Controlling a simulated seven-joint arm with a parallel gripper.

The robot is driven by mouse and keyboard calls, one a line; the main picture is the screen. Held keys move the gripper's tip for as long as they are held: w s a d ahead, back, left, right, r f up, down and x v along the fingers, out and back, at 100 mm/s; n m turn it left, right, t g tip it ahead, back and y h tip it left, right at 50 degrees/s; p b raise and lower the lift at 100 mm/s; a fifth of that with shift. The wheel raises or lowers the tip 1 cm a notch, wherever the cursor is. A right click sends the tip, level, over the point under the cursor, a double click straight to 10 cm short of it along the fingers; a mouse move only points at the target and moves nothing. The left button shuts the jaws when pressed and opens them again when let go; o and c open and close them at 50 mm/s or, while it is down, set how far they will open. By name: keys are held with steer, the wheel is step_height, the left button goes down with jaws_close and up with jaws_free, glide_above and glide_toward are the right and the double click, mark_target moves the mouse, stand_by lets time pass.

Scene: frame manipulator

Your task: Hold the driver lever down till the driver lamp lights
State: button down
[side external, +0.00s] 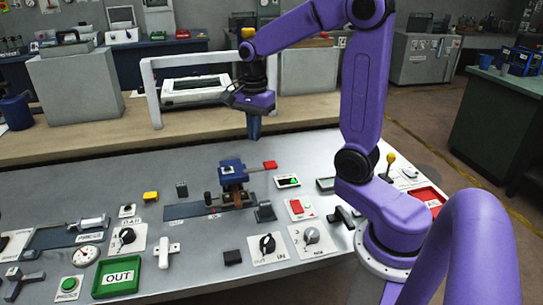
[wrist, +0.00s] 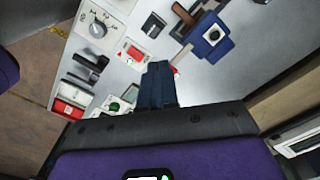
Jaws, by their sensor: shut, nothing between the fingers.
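A blue block device (side external: 232,172) stands on a dark rail on the grey bench, with a short red-tipped lever (side external: 270,165) sticking out to its right. The lever looks raised, about level with the block's top. The wrist view shows the blue block (wrist: 212,37) at upper right, with the red tip mostly hidden behind my fingers. My gripper (side external: 254,137) is shut and empty, pointing down above and slightly left of the red tip, apart from it in the side view. Its dark blue fingers (wrist: 158,68) are together in the wrist view. I cannot tell which lamp is the driver's.
A small panel with a green mark (side external: 288,181) lies right of the device. A red switch plate (side external: 299,208), dial plates (side external: 311,237) and a green OUT tray (side external: 118,276) stand nearer the front. A white frame (side external: 150,90) stands behind.

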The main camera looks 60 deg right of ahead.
mark_target(276, 165)
steer(key=d+m, duration=0.9)
steer(key=shift+w+d+r+m, duration=0.25)
steer(key=shift+d+r+m, duration=0.05)
steer(key=shift+r+m, duration=0.1)
step_height(276, 165, down, 14)
stand_by(0.4)
steer(key=shift+f, duration=0.1)
steer(key=shift+s+d+f, duration=0.2)
steer(key=shift+s+f, duration=0.05)
steer(key=shift+f, duration=0.55)
steer(key=shift+s+d+f, duration=0.15)
steer(key=shift+s+f, duration=0.1)
steer(key=shift+f, duration=0.6)
steer(key=shift+s+d, duration=0.1)
